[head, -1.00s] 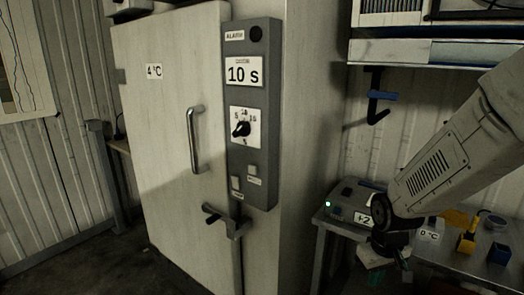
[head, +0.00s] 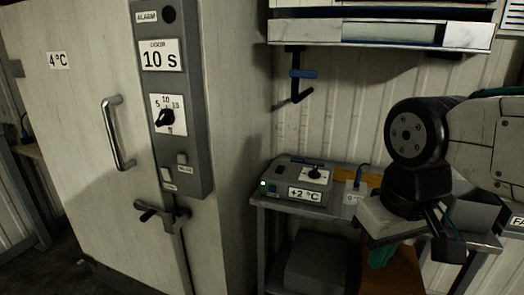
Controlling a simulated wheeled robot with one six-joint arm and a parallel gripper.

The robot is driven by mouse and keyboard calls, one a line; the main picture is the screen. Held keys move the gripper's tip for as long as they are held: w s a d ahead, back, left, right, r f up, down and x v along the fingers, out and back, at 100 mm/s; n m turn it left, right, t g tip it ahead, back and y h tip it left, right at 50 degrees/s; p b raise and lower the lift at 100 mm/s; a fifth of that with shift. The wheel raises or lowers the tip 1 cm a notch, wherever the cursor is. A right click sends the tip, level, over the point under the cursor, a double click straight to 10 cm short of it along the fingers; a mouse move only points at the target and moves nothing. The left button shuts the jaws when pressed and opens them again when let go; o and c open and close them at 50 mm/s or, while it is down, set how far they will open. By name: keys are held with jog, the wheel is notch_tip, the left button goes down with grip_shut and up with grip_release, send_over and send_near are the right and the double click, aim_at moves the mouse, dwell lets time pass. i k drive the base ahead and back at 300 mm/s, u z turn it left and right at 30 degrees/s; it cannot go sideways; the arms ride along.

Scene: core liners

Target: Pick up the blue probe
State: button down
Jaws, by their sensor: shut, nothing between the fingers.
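No object shows clearly as the blue probe. A thin dark-blue bar (head: 307,162) lies along the back top of the grey control box (head: 297,190), which reads +2 °C. I cannot tell whether either is the probe. My gripper (head: 447,248) points down at the right, in front of the bench and right of both blue items. It is shut and empty. My arm hides much of the right bench top.
The metal bench (head: 262,201) stands against the corrugated wall. The tall cabinet (head: 75,130) with its handle and latch fills the left. A shelf (head: 400,33) and a dark hook with a blue band (head: 299,73) hang above the bench. A grey box (head: 315,262) sits below.

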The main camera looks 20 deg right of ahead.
aim_at(357, 183)
jog(key=z, duration=0.7)
